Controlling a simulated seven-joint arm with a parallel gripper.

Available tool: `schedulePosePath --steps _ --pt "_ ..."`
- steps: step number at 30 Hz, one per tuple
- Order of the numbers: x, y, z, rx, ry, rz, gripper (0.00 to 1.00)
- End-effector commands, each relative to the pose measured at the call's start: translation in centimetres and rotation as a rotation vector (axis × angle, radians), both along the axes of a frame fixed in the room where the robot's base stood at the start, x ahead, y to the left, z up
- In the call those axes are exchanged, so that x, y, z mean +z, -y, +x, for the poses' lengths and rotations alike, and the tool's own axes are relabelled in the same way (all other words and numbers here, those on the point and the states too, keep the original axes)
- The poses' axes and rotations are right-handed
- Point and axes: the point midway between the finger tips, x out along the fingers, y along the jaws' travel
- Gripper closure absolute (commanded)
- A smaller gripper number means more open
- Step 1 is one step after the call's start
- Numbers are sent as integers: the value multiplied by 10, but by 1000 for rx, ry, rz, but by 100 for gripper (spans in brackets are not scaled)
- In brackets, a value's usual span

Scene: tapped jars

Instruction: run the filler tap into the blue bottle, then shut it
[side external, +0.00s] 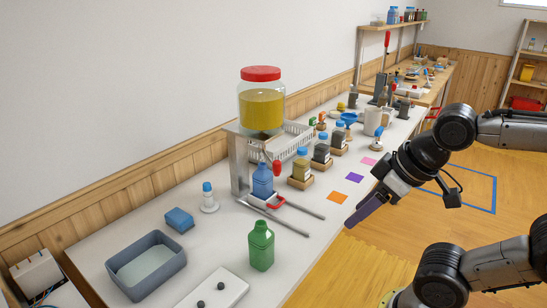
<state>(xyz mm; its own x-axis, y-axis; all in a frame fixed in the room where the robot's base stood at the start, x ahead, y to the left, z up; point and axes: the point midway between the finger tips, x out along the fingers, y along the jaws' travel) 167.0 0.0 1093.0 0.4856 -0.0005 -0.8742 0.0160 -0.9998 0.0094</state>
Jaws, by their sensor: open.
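The filler is a glass jar (262,108) with a red lid and yellow-green liquid, set on a grey stand (238,160). A red tap handle (277,168) shows below the jar, beside the blue bottle (263,181). The blue bottle stands upright under the jar, at a red bracket on two metal rails (290,211). Whether the tap is open and how full the bottle is cannot be made out. My gripper (350,226) is open and empty at the table's right edge, pointing down-left, well apart from the bottle and tap.
A green bottle (261,247) stands in front of the rails. A grey tub (146,265), a blue sponge (179,220) and a white-based blue-capped bottle (208,199) are at left. Small jars on wooden blocks (300,182) stand behind. Coloured squares (338,198) lie on clear table near my gripper.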

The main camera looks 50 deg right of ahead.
Motion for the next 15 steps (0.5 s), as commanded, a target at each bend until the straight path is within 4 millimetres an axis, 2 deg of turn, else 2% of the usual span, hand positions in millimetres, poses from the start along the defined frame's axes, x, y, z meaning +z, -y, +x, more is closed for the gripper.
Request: schedulePosePath --steps 2,5,10,12,15 --pt "7 5 11 27 60 -41 46" --pt "38 22 41 104 221 -197 46" --pt "122 43 104 314 520 -596 46" --pt "155 44 126 410 611 -761 46" --pt "194 37 154 565 712 -984 46"
